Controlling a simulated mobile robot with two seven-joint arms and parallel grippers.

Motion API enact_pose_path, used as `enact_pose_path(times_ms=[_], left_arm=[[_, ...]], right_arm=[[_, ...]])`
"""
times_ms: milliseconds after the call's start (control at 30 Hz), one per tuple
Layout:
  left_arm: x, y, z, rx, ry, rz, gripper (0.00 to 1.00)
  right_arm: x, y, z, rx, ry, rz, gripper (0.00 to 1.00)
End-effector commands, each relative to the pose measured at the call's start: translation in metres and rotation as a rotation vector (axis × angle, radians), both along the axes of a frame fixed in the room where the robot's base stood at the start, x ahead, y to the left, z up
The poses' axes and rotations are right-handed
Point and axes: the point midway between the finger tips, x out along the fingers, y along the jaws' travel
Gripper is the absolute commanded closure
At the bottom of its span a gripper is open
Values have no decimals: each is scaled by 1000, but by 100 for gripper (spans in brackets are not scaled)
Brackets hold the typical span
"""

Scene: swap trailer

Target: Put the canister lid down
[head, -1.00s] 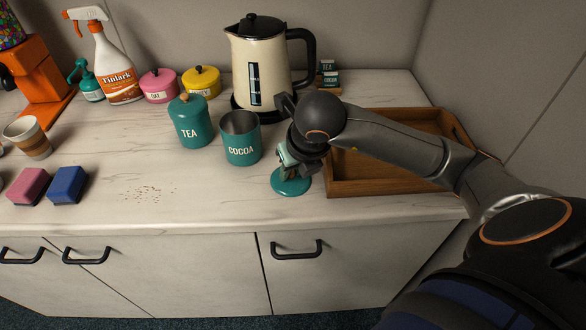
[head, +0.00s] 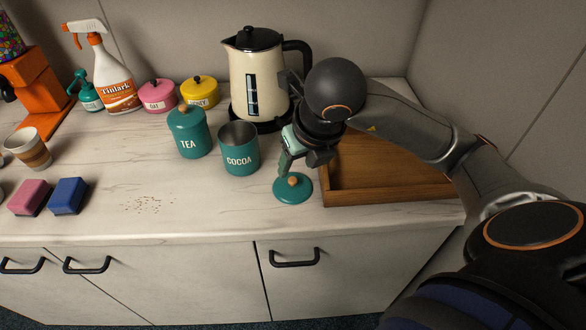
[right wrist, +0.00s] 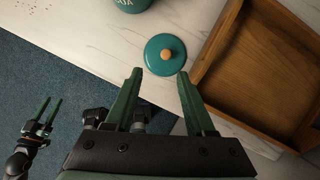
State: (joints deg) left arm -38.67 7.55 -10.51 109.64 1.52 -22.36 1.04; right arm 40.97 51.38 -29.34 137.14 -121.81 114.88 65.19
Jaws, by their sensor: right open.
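The canister lid (head: 293,190) is a teal disc with a wooden knob. It lies flat, knob up, on the counter in front of the open cocoa canister (head: 239,150). It also shows in the right wrist view (right wrist: 158,55). My right gripper (head: 284,168) is open and empty, just above and behind the lid in the head view. In the right wrist view its two green fingers (right wrist: 158,73) are apart, with clear space between them and the lid. My left gripper (right wrist: 41,112) shows small at the lower left of the right wrist view, its fingers apart.
A wooden tray (head: 388,192) stands right of the lid. The lidded tea canister (head: 188,135) and a cream kettle (head: 257,80) stand behind. A blue sponge (head: 68,196), pink sponge (head: 30,197) and crumbs (head: 148,204) lie left. Counter left of the lid is clear.

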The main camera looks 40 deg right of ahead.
Motion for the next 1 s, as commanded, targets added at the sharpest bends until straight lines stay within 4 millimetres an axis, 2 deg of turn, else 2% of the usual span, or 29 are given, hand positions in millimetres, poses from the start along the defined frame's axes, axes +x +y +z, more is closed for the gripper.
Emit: enact_pose_path(times_ms=[33,233,1000], left_arm=[[-1,0,6,0,2,0,50],[-2,0,13,1,5,0,50],[-3,0,12,0,8,0,50]], right_arm=[[-3,0,13,-4,-6,1,45],[-11,1,29,-3,-2,0,45],[-13,2,30,0,1,1,45]])
